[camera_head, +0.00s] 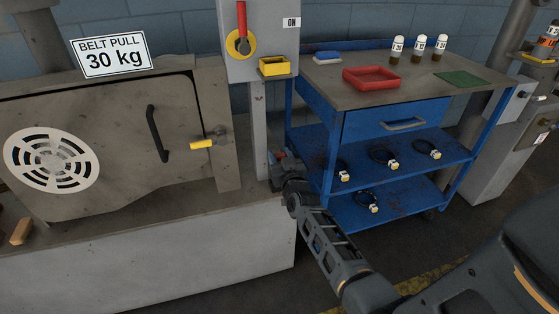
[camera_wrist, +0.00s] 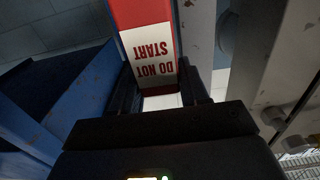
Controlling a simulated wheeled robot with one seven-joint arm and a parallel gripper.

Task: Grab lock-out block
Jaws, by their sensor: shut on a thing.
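The lock-out block (camera_wrist: 147,45) is red with a white face that reads "DO NOT START", upside down in the wrist view. It sits between the two dark fingers of my gripper (camera_wrist: 160,85), which are shut on it. In the head view my gripper (camera_head: 284,165) is low, beside the grey post and near the left side of the blue cart. Only a small reddish bit of the block shows there; the gripper hides the rest.
A grey switch box (camera_head: 258,38) with a red handle, yellow disc and "ON" label stands above a yellow holder (camera_head: 275,66). The blue cart (camera_head: 340,128) carries a red tray (camera_head: 371,78), vials and tags. The machine door (camera_head: 110,140) is left.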

